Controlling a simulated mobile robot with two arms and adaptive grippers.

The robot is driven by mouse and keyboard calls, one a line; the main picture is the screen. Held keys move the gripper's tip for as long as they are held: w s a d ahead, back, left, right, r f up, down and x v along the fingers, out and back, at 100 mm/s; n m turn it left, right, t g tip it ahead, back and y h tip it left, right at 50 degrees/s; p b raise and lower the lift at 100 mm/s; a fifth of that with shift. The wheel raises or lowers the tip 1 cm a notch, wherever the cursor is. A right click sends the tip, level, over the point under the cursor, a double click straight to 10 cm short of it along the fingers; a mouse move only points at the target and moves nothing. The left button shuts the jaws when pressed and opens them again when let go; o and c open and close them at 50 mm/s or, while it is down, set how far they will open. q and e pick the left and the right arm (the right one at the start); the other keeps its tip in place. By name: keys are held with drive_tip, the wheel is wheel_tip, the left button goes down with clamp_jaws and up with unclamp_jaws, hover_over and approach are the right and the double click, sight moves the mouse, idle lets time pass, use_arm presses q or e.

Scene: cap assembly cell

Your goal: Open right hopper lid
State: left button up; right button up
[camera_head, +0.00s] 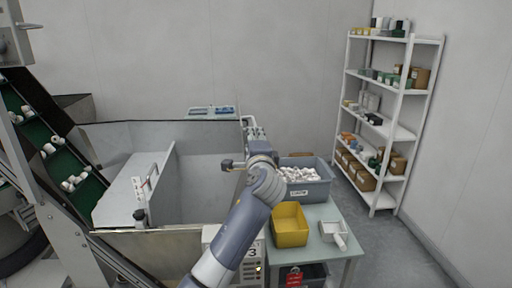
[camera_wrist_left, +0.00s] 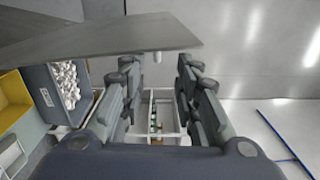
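The hopper (camera_head: 207,165) is a large grey metal bin left of centre in the head view. Its inside shows at the right. A flat grey panel (camera_head: 122,190) with an upright plate and a small white handle-like fitting (camera_head: 146,184) covers its left part; I cannot tell if this is the right lid. My left gripper (camera_head: 230,164) is at the hopper's right side, partly hidden behind my wrist. In the left wrist view the gripper (camera_wrist_left: 155,85) has its fingers apart with nothing visibly held. A grey sheet edge (camera_wrist_left: 110,38) crosses above the fingers. My right gripper is out of view.
A grey-blue bin (camera_head: 318,190) of white caps, a yellow bin (camera_head: 289,226) and a white scoop (camera_head: 333,232) stand on a table (camera_head: 335,256) beside my arm. A green conveyor (camera_head: 62,160) rises at the left. Shelves (camera_head: 380,135) stand at the back right.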

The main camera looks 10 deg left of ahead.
use_arm(q)
drive_tip(key=p+v, duration=0.3)
drive_tip(key=v, duration=0.9)
drive_tip(key=shift+p, duration=0.4)
idle(0.3)
drive_tip(key=shift+r, duration=0.15)
